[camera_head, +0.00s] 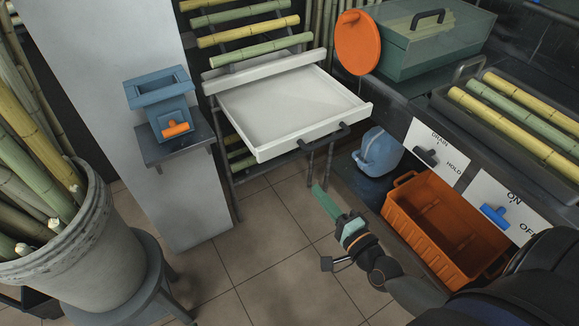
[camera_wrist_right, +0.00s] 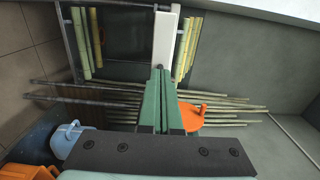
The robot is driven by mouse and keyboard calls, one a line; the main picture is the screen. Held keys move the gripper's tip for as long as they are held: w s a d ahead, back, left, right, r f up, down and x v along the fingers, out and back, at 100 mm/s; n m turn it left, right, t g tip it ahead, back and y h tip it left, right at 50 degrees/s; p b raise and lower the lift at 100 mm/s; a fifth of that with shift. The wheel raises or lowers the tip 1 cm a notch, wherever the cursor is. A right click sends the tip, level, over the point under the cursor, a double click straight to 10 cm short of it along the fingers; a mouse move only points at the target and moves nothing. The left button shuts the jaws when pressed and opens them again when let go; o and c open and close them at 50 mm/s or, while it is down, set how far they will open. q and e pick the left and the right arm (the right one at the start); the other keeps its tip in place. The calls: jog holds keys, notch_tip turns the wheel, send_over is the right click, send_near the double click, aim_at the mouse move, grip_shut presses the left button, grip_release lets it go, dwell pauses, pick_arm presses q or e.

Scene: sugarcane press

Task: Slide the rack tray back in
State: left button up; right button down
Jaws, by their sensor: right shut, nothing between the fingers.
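The white rack tray (camera_head: 290,100) is pulled out of the rack (camera_head: 222,120) in the head view, its front towards me. A dark bar handle (camera_head: 325,136) is on its front edge. In the right wrist view the tray (camera_wrist_right: 163,38) shows as a white panel beyond the fingertips. My right gripper (camera_head: 319,192), with green fingers, is in front of and below the handle in the head view, apart from it. Its fingers (camera_wrist_right: 160,72) are together and empty in the wrist view. My left gripper is not in view.
An orange crate (camera_head: 440,222), a blue jug (camera_head: 377,152) and lever panels (camera_head: 438,152) are at the right. An orange disc (camera_head: 358,43) stands by a green glass-sided box (camera_head: 425,40). A cane bucket (camera_head: 75,250) is at the left. Open floor (camera_head: 265,230) lies between.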

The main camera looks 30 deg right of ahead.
aim_at(282, 149)
jog(key=w, duration=0.9)
jog(key=w+a+b, duration=0.1)
jog(key=w, duration=0.4)
jog(key=shift+a, duration=0.1)
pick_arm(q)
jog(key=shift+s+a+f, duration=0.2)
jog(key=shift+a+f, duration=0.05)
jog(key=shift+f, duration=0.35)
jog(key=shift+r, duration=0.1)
